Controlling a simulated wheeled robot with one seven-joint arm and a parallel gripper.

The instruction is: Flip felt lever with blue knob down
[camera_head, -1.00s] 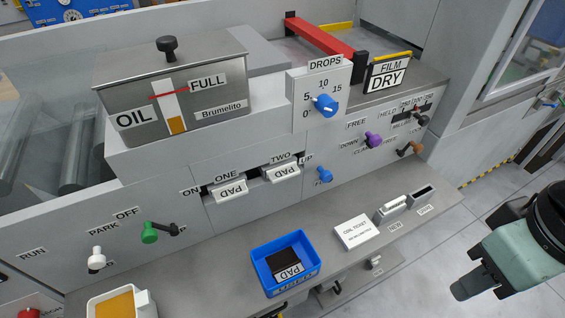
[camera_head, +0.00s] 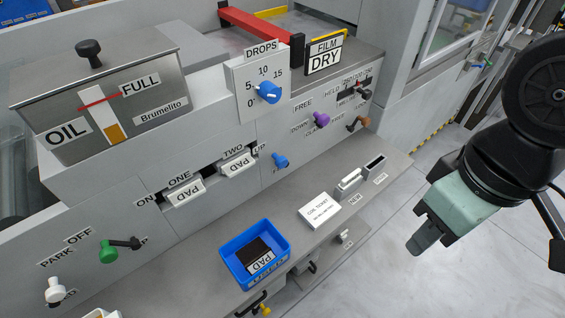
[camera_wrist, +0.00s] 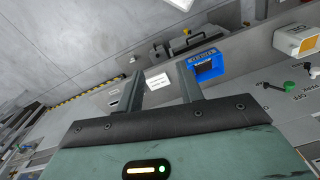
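The lever with the blue knob (camera_head: 281,161) sticks out of the grey machine front, just below an "UP" label and right of the pad slots. Its lower label is partly hidden by the knob. My gripper (camera_head: 417,242) is at the right of the head view, over the floor, well apart from the lever and touching nothing. In the wrist view my gripper (camera_wrist: 160,71) shows two fingers spread with nothing held between them. I cannot make out the blue-knobbed lever in the wrist view.
A blue dial (camera_head: 268,92) marked DROPS sits above the lever. A purple knob (camera_head: 321,119) and a brown knob (camera_head: 358,123) are to its right, a green knob (camera_head: 108,251) to its left. A blue tray (camera_head: 236,267) and a white ticket block (camera_head: 319,211) stand on the ledge below.

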